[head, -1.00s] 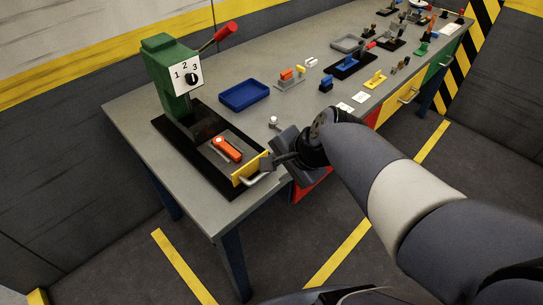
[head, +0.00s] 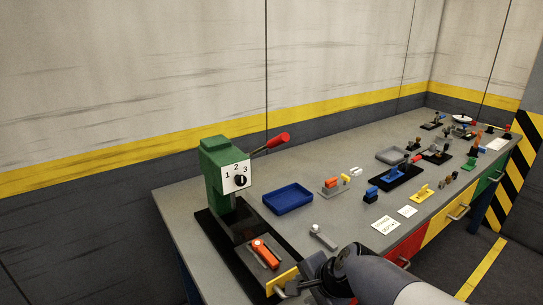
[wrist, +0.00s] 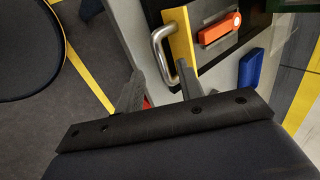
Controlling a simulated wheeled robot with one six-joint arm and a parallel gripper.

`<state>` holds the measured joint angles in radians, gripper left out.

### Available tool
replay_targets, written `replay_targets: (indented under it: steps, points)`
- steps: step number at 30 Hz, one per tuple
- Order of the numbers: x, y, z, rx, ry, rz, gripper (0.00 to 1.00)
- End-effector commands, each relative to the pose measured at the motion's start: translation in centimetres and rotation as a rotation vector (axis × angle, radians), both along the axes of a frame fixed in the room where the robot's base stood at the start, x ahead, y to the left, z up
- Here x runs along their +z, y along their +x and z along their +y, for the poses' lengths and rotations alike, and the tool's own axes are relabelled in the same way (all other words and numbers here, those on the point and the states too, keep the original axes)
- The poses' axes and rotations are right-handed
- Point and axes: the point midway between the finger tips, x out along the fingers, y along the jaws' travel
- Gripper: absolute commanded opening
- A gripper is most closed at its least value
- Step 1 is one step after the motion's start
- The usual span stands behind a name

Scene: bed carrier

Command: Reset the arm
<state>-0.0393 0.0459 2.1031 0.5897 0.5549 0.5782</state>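My gripper (head: 298,287) is at the near edge of the bench, beside a yellow plate (head: 283,279) at the front of the green machine's black base. In the wrist view its two fingers (wrist: 158,76) stand apart with nothing seen clamped between them. The silver handle (wrist: 158,44) on the yellow plate lies just beyond the fingertips; whether they touch it I cannot tell. My arm reaches in from the lower right in the head view.
The green machine (head: 218,180) has a 1-2-3 dial and a red lever (head: 271,142). An orange part (head: 265,254) lies on its base. A blue tray (head: 288,199), a small grey lever (head: 322,237) and several fixtures occupy the bench (head: 180,207). The wall stands behind.

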Motion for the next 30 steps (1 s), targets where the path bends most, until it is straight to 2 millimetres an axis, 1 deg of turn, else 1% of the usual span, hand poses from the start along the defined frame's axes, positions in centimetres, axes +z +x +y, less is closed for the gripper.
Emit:
replay_targets:
  steps: [1, 3, 10, 15, 24, 30]
  points:
    - [-0.9, 0.3, 0.3, 0.003, 0.000, 0.005, 0.36]
    - [-1.7, 0.7, 0.6, 0.002, 0.000, 0.005, 0.36]
    - [-3.5, 1.8, 1.3, 0.001, -0.001, 0.002, 0.36]
    - [-3.2, 2.4, 1.6, 0.000, -0.001, 0.001, 0.36]
    - [-3.2, 2.4, 1.6, 0.000, 0.000, 0.000, 0.36]
    - [-3.7, 2.2, 1.5, 0.007, -0.004, 0.001, 0.36]
